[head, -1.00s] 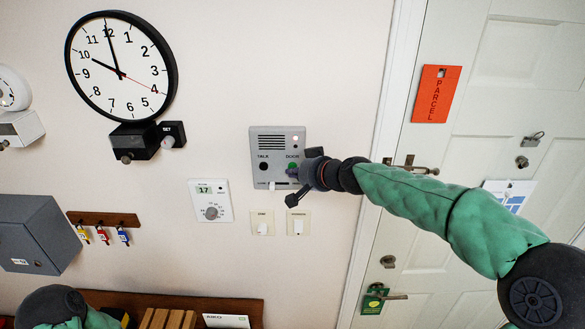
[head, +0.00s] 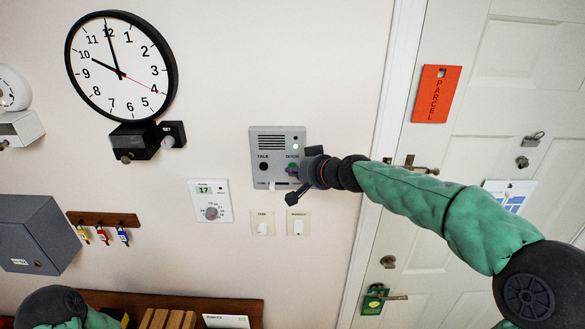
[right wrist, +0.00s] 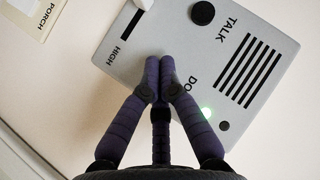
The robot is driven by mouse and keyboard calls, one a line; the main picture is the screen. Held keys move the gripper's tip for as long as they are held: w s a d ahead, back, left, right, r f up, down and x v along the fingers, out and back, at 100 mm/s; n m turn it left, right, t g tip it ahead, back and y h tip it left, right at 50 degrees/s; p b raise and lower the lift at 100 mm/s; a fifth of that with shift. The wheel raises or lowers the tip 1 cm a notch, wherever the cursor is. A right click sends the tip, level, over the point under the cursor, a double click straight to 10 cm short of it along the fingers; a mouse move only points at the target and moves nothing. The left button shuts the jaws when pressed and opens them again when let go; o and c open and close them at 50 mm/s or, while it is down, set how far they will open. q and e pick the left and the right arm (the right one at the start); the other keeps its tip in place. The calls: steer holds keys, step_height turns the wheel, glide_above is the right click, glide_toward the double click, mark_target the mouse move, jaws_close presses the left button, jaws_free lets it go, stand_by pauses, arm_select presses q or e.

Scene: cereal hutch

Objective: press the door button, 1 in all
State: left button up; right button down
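The grey intercom panel (head: 257,146) is on the wall left of the door frame, with a black TALK button (head: 263,166) and a green door button (head: 291,163). My right gripper (head: 291,171) is at the door button and partly covers it. In the right wrist view its fingertips (right wrist: 160,64) are together over the panel face (right wrist: 150,35), beside the partly hidden DOOR label, with nothing held. The door button is hidden there behind the fingers; contact looks likely. A green light (right wrist: 207,113) glows on the panel. My left gripper is out of view.
A large clock (head: 121,67) hangs at upper left. The white door (head: 470,150) is at right, shut.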

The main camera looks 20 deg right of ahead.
steer(key=shift+s, duration=0.1)
steer(key=shift+s+a, duration=0.2)
steer(key=shift+s, duration=0.45)
steer(key=s, duration=0.2)
steer(key=s+a, duration=0.1)
steer(key=s, duration=0.2)
steer(key=shift+a, duration=0.2)
steer(key=shift+w, duration=0.1)
stand_by(0.5)
